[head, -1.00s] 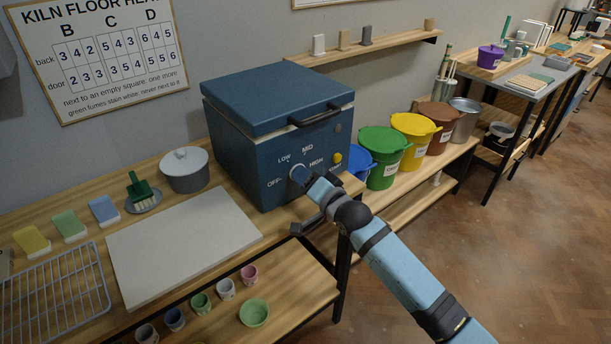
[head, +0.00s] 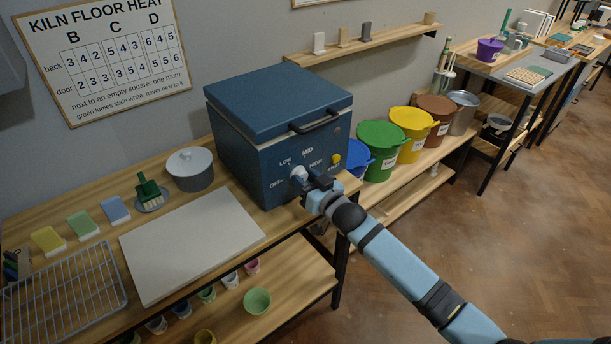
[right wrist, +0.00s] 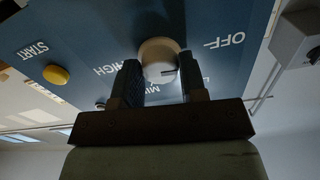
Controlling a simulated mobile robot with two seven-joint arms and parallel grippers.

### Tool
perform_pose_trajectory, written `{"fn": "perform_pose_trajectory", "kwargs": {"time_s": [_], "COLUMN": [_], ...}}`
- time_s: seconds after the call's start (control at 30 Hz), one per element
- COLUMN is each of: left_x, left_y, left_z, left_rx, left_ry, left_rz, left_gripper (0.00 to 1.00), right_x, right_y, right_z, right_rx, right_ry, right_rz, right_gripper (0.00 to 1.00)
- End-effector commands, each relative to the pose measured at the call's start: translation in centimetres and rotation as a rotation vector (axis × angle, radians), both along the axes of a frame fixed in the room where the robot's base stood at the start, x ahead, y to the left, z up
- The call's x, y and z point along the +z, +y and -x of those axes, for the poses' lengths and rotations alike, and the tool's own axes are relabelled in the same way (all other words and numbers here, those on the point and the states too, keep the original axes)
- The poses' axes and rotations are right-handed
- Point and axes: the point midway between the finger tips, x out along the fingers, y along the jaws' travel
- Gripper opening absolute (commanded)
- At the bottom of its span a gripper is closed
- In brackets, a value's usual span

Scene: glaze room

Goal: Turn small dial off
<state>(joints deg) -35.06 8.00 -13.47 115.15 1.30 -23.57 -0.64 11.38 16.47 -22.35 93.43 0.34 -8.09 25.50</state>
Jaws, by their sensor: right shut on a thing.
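The small dial (head: 298,174) is a pale round knob on the front of the blue kiln (head: 262,158). The labels OFF, LOW, MID and HIGH stand around it. My right gripper (head: 307,179) is at the dial. In the right wrist view, its two dark fingers (right wrist: 164,82) are shut on the dial (right wrist: 157,54), one on each side. A short dark line shows on the dial's face near the right finger, on the side of LOW and OFF. LOW is partly hidden by that finger. Which label the dial points at is hard to tell. My left gripper is not in view.
A yellow START button (head: 336,159) is right of the dial. A pale board (head: 190,245), a wire rack (head: 65,300) and a lidded grey pot (head: 190,170) are on the table. Coloured buckets (head: 380,148) stand right of the kiln. Small cups are on the lower shelf.

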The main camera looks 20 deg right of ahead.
Motion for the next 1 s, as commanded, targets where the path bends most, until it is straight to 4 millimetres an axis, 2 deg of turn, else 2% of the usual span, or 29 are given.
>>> {"fn": "perform_pose_trajectory", "kwargs": {"time_s": [0.3, 0.8, 0.83, 0.93, 1.0], "left_x": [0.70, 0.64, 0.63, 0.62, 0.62], "left_y": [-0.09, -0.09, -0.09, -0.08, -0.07], "left_z": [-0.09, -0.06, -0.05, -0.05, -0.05], "left_rx": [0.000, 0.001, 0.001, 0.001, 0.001], "left_ry": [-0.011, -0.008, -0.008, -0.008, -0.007], "left_rz": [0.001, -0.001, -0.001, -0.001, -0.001], "left_gripper": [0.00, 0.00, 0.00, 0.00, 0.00], "right_x": [0.03, -0.01, -0.01, 0.00, 0.00], "right_y": [0.03, 0.02, 0.02, 0.02, 0.02], "right_z": [0.01, 0.01, 0.00, 0.00, 0.00], "right_rx": [0.000, 0.000, 0.000, 0.000, 0.000], "right_ry": [-0.038, -0.044, -0.044, -0.044, -0.044], "right_rz": [0.103, 0.121, 0.121, 0.121, 0.120], "right_gripper": [0.15, 0.15, 0.41, 0.64, 0.64]}}
